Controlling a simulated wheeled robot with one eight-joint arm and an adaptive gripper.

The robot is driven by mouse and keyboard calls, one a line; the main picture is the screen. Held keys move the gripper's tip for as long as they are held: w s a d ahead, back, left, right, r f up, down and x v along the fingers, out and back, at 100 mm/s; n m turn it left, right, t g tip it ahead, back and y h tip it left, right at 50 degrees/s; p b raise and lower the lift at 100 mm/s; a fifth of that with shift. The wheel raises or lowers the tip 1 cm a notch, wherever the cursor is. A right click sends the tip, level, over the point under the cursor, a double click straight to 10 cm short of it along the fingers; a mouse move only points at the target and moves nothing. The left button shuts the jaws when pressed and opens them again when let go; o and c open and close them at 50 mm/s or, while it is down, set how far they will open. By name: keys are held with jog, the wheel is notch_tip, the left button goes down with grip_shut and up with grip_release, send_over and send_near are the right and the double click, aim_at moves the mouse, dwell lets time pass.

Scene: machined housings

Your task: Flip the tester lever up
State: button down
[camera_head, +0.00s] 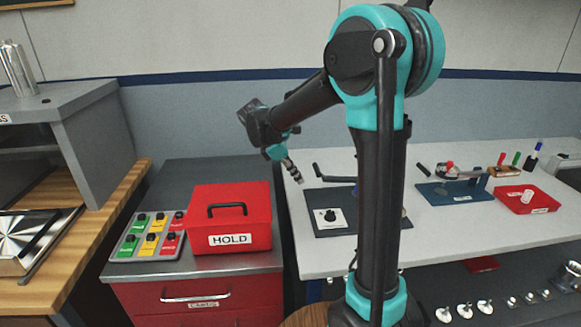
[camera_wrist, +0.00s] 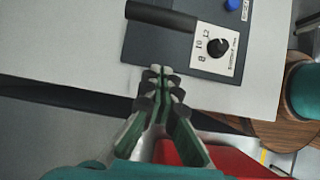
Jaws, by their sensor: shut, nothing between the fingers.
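The tester is a dark grey plate (camera_head: 322,224) on the white table, with a white dial panel (camera_head: 330,217). It also shows in the wrist view as a plate (camera_wrist: 150,45) with a dial panel (camera_wrist: 217,47). Its lever has a black handle (camera_wrist: 160,14) and lies low across the plate in the head view (camera_head: 333,178). My arm hides part of the tester in the head view. My gripper (camera_head: 299,177) is shut and empty, just left of the handle. In the wrist view the fingertips (camera_wrist: 160,72) are at the plate's near edge, apart from the handle.
A red HOLD box (camera_head: 230,222) and a button panel (camera_head: 150,235) stand on the grey cabinet at the left. A blue-based lever fixture (camera_head: 450,192), a red tray (camera_head: 528,200) and markers (camera_head: 516,158) are on the table at the right. A blue knob (camera_wrist: 233,4) is beside the dial.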

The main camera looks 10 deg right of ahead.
jog(key=shift+x, duration=0.85)
jog(key=d+r, duration=0.2)
jog(key=r, duration=0.1)
jog(key=shift+d, duration=0.3)
